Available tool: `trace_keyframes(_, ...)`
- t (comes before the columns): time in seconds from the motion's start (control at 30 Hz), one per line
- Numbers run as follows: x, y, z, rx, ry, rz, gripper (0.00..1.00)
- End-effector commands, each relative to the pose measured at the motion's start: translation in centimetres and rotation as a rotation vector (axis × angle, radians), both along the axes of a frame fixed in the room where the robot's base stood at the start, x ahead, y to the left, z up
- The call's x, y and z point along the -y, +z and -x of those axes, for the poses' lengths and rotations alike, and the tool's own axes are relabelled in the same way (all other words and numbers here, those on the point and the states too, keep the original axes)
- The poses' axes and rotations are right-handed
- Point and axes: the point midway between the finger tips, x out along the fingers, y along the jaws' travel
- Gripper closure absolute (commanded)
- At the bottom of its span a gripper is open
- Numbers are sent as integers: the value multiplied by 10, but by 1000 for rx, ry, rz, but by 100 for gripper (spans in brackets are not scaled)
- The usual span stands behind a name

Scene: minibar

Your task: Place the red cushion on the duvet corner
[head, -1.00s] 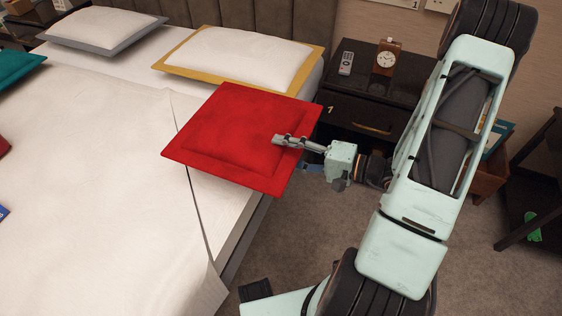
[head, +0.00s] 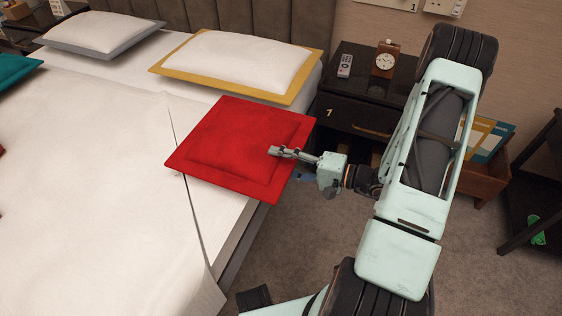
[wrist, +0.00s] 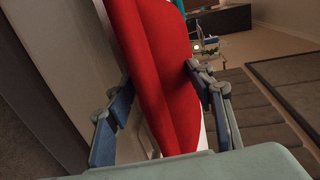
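The red cushion (head: 222,140) lies nearly flat over the right side of the bed in the head view, its right part reaching past the mattress edge. My gripper (head: 272,151) holds it at the right side, with one finger on top. In the wrist view the cushion (wrist: 155,45) fills the space between the two fingers of my gripper (wrist: 158,78). The white duvet (head: 85,175) covers the bed, and its upper right corner is near the cushion's left part. I cannot tell whether the cushion's underside touches the duvet.
A wooden box (head: 485,180) with folders stands right of my arm. The duvet's middle is clear.

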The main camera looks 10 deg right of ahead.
Motion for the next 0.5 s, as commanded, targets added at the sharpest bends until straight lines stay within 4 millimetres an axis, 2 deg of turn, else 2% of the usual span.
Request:
trace_keyframes(0.03,0,0,0,0,0,0,47)
trace_keyframes(0.17,0,0,0,-1,0,1,33)
trace_keyframes(0.5,0,3,0,-1,0,1,33)
